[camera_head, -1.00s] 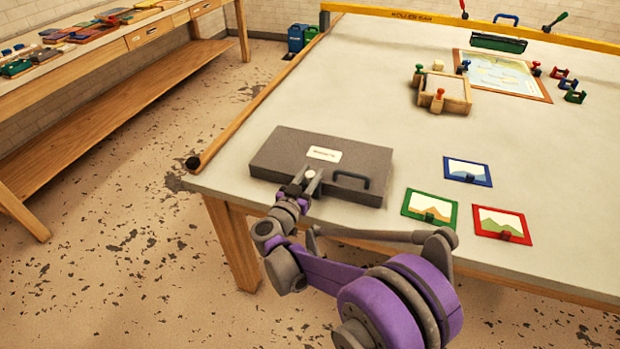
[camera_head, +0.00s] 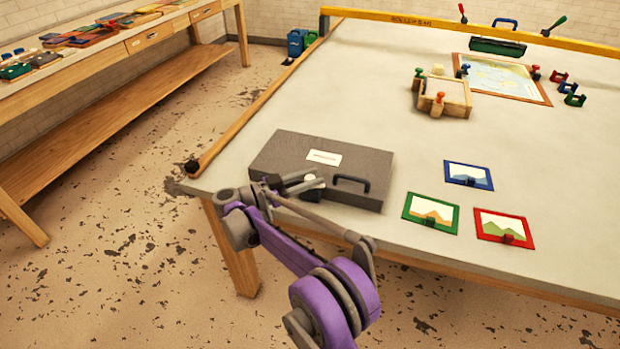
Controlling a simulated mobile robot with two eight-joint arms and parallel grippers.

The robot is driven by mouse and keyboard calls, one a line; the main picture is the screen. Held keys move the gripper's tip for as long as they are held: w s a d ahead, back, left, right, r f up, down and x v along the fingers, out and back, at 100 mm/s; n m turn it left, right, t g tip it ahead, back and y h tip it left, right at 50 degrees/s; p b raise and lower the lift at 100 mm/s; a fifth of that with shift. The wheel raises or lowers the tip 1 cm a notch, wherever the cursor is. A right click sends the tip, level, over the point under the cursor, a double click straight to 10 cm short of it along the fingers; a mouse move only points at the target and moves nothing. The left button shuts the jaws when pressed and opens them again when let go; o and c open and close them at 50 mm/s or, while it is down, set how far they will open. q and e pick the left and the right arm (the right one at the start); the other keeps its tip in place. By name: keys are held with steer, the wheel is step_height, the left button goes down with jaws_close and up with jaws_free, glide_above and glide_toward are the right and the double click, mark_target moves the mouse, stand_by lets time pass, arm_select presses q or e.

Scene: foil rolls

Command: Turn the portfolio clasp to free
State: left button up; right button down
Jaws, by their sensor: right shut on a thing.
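The grey portfolio (camera_head: 272,153) lies flat and closed near the front left corner of the table, with a white label (camera_head: 324,158) on top and a dark handle (camera_head: 351,183) at its front edge. My right gripper (camera_head: 312,182) is at the front edge of the portfolio, left of the handle, and points to the right. It is shut on a small pale knob, which looks like the clasp; the fingers hide most of it, so its exact angle cannot be told. My left gripper is not in view.
Blue (camera_head: 468,175), green (camera_head: 430,212) and red (camera_head: 504,227) framed pictures lie to the right of the portfolio. A wooden frame with knobs (camera_head: 455,107) stands farther back. The table surface between them is clear.

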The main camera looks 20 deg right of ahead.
steer(key=shift+r, duration=0.1)
stand_by(0.4)
steer(key=c, duration=0.6)
jaws_free()
steer(key=shift+o, duration=0.2)
steer(key=shift+a, duration=0.1)
steer(key=s+a, duration=0.2)
steer(key=a, duration=0.8)
steer(key=shift+a, duration=0.2)
steer(key=shift+w, duration=0.1)
